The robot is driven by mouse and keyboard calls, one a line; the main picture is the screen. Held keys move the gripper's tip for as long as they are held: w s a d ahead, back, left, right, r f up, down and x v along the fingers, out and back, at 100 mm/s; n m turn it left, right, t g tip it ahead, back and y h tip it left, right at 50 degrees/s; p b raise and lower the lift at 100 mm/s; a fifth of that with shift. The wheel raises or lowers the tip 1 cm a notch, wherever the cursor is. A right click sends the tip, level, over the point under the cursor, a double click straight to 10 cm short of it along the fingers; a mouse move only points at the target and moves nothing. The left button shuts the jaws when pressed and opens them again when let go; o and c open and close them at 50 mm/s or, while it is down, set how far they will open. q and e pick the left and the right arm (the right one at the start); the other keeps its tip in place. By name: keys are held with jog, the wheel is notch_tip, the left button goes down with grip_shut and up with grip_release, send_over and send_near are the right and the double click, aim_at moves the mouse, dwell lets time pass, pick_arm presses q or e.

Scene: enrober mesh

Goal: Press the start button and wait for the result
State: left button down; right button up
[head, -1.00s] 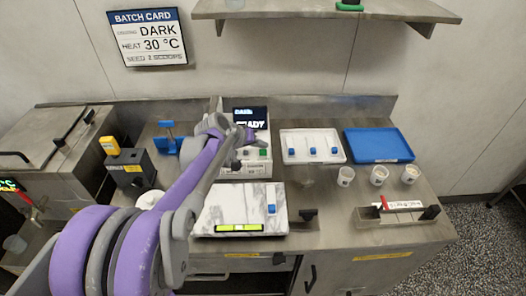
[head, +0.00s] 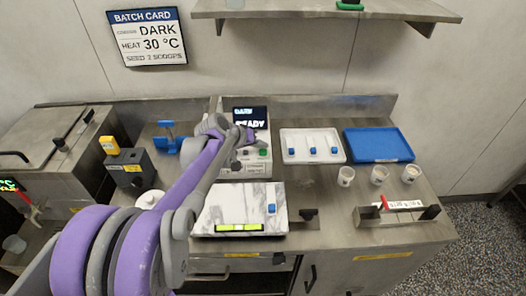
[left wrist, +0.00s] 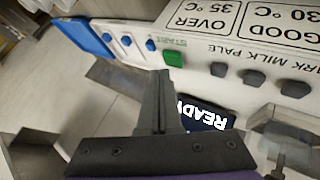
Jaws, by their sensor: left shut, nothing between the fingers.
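The tester is a pale box (head: 258,170) at the back of the counter, with a dark display (head: 250,117) reading "DARK" and "READY". Its green start button (head: 264,153) is on the front panel; in the left wrist view the green button (left wrist: 173,58) sits by the word START. Dark selector buttons (left wrist: 254,77) are in a row beside it. My left gripper (head: 238,162) is shut and empty in front of the panel. In the left wrist view its fingertips (left wrist: 162,74) are close to the green button; I cannot tell whether they touch. My right gripper is not in view.
A white tray (head: 290,158) with blue-ended tools and a blue tray (head: 360,157) stand right of the tester. Several small cups (head: 345,176) stand in front. A marble slab (head: 225,215) lies below my left arm. A blue stand (head: 167,146) is left.

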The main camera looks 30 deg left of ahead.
aim_at(261, 153)
pick_arm(q)
jog(key=shift+f, duration=0.25)
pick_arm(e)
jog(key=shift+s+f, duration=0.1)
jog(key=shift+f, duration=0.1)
pick_arm(q)
jog(key=shift+f, duration=0.4)
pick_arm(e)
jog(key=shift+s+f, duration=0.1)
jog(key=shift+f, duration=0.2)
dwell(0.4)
pick_arm(q)
jog(key=shift+r, duration=0.8)
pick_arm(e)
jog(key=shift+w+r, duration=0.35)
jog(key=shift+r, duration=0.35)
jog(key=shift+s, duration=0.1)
pick_arm(q)
jog(key=shift+r+p, duration=0.45)
jog(key=shift+r, duration=0.05)
jog(key=shift+r+p, duration=1.05)
jog(key=shift+r, duration=1.05)
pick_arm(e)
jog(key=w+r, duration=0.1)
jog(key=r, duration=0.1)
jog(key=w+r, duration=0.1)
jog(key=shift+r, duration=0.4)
pick_arm(q)
jog(key=shift+f, duration=0.1)
